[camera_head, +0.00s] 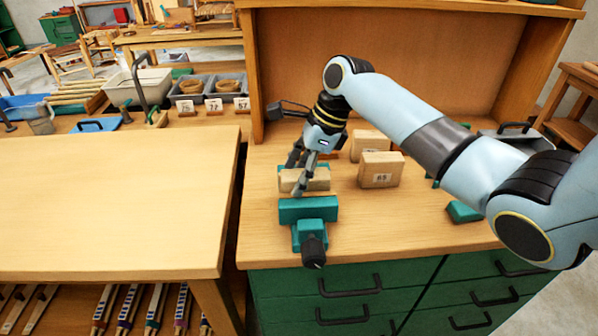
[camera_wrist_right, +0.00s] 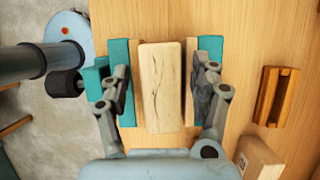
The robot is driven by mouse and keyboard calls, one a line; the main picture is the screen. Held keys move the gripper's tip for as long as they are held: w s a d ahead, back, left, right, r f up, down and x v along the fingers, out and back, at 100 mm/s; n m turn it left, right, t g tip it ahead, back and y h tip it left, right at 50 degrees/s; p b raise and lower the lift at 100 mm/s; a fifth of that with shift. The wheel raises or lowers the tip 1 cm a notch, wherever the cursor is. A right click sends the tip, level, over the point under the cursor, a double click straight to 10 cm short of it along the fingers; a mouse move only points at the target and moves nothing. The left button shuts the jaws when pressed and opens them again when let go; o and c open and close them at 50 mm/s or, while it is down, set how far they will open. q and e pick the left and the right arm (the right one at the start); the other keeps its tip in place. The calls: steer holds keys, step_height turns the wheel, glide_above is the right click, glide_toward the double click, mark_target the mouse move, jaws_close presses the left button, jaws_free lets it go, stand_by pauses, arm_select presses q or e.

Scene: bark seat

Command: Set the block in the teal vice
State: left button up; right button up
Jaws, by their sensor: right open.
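The teal vice (camera_head: 308,209) stands near the front edge of the bench, its black knob toward the front. In the right wrist view its teal jaws (camera_wrist_right: 121,55) show on both sides of a pale wooden block (camera_wrist_right: 162,85), with wood facings inside them. The block, also in the head view (camera_head: 318,182), lies lengthwise between the jaws; whether it is clamped I cannot tell. My right gripper (camera_head: 301,180) is open, its fingers spread either side of the block and over the jaws, apart from the block in the right wrist view (camera_wrist_right: 163,90). My left gripper is not in view.
A wooden block labelled 63 (camera_head: 380,172) stands right of the vice, another (camera_head: 369,144) behind it. A brown grooved wooden piece (camera_wrist_right: 276,96) lies right of the vice in the right wrist view. The bare table (camera_head: 110,205) at left is clear.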

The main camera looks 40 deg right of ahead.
steer(key=shift+r, duration=0.2)
steer(key=v, duration=1.2)
steer(key=shift+r+b, duration=0.35)
steer(key=shift+r, duration=0.1)
steer(key=shift+f, duration=0.1)
